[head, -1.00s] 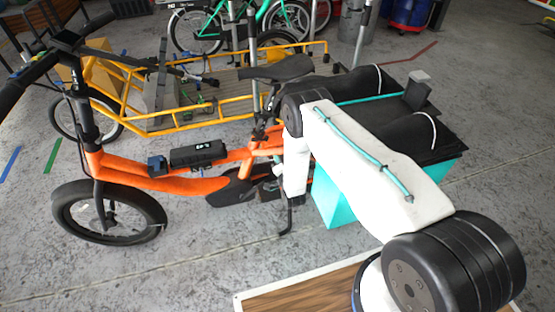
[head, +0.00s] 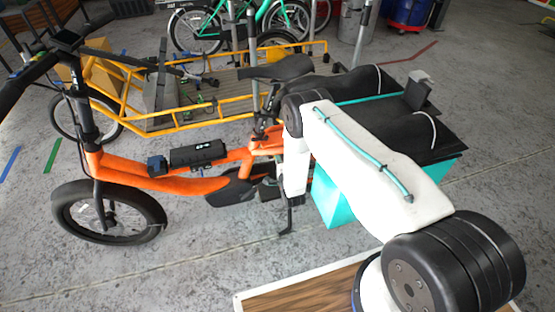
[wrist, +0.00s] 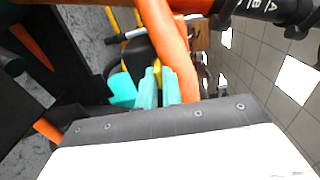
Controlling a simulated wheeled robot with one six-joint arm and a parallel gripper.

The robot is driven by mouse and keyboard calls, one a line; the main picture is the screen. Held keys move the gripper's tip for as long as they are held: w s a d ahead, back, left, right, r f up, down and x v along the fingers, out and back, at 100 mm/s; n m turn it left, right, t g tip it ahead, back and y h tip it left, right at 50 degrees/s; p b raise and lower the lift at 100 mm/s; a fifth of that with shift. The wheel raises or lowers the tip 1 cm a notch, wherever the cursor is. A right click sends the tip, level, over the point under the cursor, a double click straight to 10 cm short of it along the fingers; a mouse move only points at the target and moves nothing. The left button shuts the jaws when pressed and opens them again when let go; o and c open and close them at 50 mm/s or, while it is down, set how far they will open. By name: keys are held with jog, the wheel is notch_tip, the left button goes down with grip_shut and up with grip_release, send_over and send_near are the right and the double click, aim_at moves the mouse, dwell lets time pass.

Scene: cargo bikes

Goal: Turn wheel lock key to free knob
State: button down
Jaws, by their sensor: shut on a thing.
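The orange cargo bike (head: 180,183) stands side-on in the head view, with its front wheel (head: 108,212) at the left. My arm reaches to the rear of its frame, and the arm hides my gripper in that view. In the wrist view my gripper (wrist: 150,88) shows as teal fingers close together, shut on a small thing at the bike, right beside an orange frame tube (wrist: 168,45). The wheel lock, its key and the knob cannot be made out; the fingers and frame cover that spot.
A yellow cargo bike (head: 150,125) stands behind. A black battery (head: 198,154) is on the orange frame.

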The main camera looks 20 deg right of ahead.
jog(key=shift+d, duration=0.1)
jog(key=c, duration=1.6)
grip_release()
jog(key=shift+o, duration=0.2)
jog(key=s, duration=0.7)
jog(key=shift+s, duration=0.4)
